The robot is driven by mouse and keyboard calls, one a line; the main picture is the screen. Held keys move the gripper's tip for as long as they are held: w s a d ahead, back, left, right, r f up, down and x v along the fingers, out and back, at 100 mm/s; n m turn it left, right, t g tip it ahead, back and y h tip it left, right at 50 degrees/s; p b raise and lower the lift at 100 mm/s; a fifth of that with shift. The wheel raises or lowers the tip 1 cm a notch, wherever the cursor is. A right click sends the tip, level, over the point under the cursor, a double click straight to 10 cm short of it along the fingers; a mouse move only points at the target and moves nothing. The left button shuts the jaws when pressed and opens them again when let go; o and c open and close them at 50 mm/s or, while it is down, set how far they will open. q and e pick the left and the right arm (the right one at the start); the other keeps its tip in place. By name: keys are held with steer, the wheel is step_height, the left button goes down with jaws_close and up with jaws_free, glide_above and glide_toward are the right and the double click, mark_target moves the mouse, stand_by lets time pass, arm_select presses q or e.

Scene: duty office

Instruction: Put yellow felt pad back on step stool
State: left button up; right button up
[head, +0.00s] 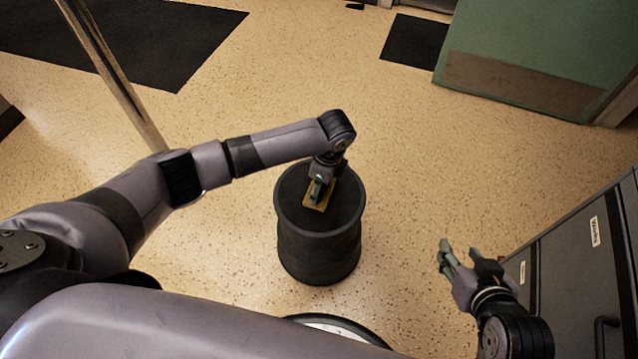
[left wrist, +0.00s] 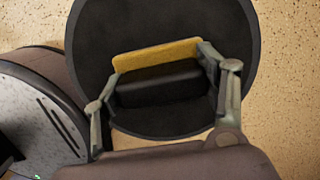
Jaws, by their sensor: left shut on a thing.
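The step stool (head: 318,255) is a round black drum with a flat, rimmed top, standing upright on the floor. The yellow felt pad (head: 317,205) is a thin rectangle over the stool top in the head view. My left gripper (head: 320,188) reaches over the stool and is shut on the pad. In the left wrist view the pad (left wrist: 155,54) lies between the two fingers, above a dark block-like shape. I cannot tell whether the pad touches the stool top (left wrist: 168,22). My right gripper (head: 459,250) is empty, its fingers apart, to the right of the stool.
A grey cabinet (head: 572,262) stands at the right, close to my right arm. A metal pole (head: 118,80) rises at the left. Dark mats (head: 130,38) and a green door panel (head: 545,50) lie further back. The speckled floor around the stool is clear.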

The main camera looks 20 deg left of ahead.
mark_target(326, 193)
arm_select(q)
steer(key=o, duration=1.4)
steer(key=shift+f, duration=0.1)
steer(key=shift+o, duration=0.2)
steer(key=shift+r, duration=0.45)
steer(key=r, duration=0.1)
steer(key=r+p, duration=0.1)
steer(key=r, duration=0.1)
steer(key=d+r+p, duration=0.1)
steer(key=r, duration=0.1)
step_height(326, 193, up, 6)
steer(key=p, duration=0.2)
steer(key=shift+d+r, duration=0.15)
steer(key=shift+d, duration=0.3)
arm_select(e)
steer(key=s+d+f+g+h, duration=0.1)
steer(key=s+g, duration=0.4)
steer(key=s, duration=0.5)
steer(key=shift+s+d+f+g, duration=0.2)
steer(key=shift+d+f+g, duration=0.2)
steer(key=shift+d+f, duration=0.55)
